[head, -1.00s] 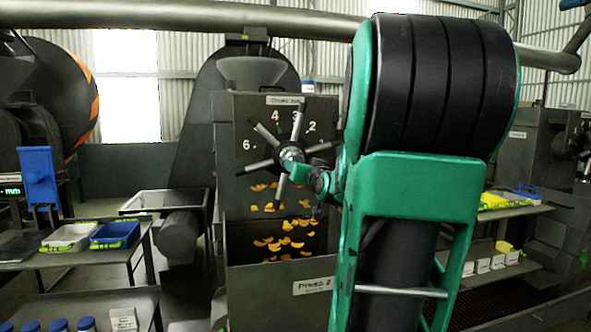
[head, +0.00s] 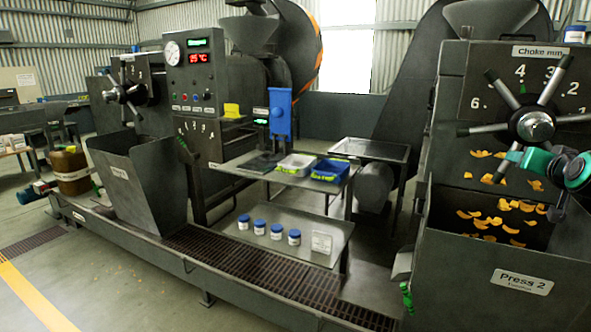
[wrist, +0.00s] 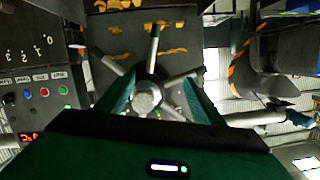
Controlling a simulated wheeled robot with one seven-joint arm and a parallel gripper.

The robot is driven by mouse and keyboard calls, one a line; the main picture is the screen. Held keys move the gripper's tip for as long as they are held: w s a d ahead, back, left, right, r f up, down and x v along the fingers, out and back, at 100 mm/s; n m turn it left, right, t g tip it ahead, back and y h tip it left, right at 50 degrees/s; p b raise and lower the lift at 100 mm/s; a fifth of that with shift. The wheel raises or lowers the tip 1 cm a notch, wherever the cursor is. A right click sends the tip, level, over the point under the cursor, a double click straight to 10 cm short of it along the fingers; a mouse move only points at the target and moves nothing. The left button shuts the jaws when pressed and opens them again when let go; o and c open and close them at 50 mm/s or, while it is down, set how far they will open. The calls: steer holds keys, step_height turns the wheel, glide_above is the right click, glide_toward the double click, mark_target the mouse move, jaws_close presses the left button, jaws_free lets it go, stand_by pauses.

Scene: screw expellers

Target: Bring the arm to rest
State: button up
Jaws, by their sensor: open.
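My gripper (head: 532,161), green and dark grey, is at the right of the head view, just in front of and below the hub of the choke handwheel (head: 531,124) on Press 2. In the wrist view my gripper (wrist: 157,80) is open, with a green finger on each side of the wheel's hub (wrist: 146,96) and spokes. Nothing is seen held. I cannot tell whether the fingers touch the wheel. The rest of my arm is mostly outside the head view.
Press 2 (head: 470,265) holds orange flakes in its front opening. To its left, a table (head: 245,170) bears a white tray (head: 296,165) and a blue tray (head: 330,172). Blue-lidded jars (head: 260,227) stand on the lower shelf. A hopper (head: 135,185) and a control panel (head: 195,80) stand farther left.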

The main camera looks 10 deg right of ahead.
steer(key=s+a+f+n+g+y, duration=0.1)
steer(key=s+a+f+g+y, duration=0.25)
steer(key=s+a+f, duration=0.5)
steer(key=s+a+f+n+g+y, duration=0.25)
steer(key=s+a+f+g, duration=0.25)
steer(key=a+f, duration=0.6)
steer(key=s+a+f+g+y, duration=0.2)
steer(key=s+a+g, duration=0.2)
steer(key=s+a, duration=0.3)
steer(key=s, duration=0.3)
steer(key=shift+s+g+y, duration=0.15)
steer(key=shift+g+y, duration=0.15)
steer(key=shift+g, duration=0.05)
steer(key=shift+f+m, duration=0.1)
steer(key=shift+m, duration=0.15)
steer(key=shift+w+d+f, duration=0.1)
steer(key=shift+w+f, duration=0.1)
steer(key=shift+w, duration=0.4)
